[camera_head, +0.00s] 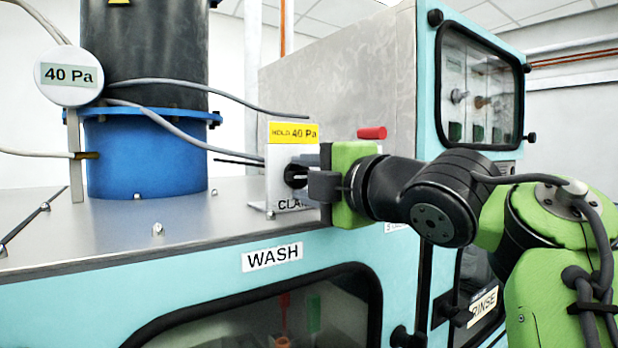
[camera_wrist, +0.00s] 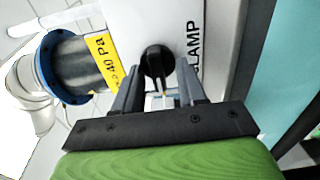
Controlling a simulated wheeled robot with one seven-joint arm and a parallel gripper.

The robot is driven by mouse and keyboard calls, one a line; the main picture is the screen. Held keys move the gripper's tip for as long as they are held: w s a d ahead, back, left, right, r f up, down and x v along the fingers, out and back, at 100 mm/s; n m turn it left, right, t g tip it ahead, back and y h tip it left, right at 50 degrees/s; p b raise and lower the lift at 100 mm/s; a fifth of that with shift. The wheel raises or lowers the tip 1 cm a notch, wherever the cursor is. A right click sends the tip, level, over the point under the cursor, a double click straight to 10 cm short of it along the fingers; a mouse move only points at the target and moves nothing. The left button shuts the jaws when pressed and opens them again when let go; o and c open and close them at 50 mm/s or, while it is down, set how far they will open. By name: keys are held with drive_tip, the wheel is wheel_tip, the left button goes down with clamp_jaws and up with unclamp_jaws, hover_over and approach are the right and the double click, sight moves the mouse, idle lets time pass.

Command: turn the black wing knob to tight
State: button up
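The black wing knob (camera_head: 295,176) sits on the face of a small white plate (camera_head: 277,192) marked CLAMP, partly hidden by my gripper. In the wrist view the round knob (camera_wrist: 155,60) shows with its wing pointing down the picture, between my fingertips. My gripper (camera_head: 311,172) faces the plate from the right. In the wrist view my gripper (camera_wrist: 159,72) has its two grey fingers apart, one on each side of the knob, with visible gaps. I cannot tell whether the tips touch the knob.
A yellow label (camera_head: 293,133) reading HOLD 40 Pa tops the plate. A black column with a blue flange (camera_head: 147,155), a round 40 Pa sign (camera_head: 68,76) and grey cables stand to the left. A tall metal cabinet (camera_head: 345,80) rises behind.

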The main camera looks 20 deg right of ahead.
drive_tip(key=shift+r, duration=0.1)
drive_tip(key=p+v, duration=0.2)
drive_tip(key=v, duration=1.3)
drive_tip(key=shift+s, duration=0.35)
drive_tip(key=shift+d, duration=0.1)
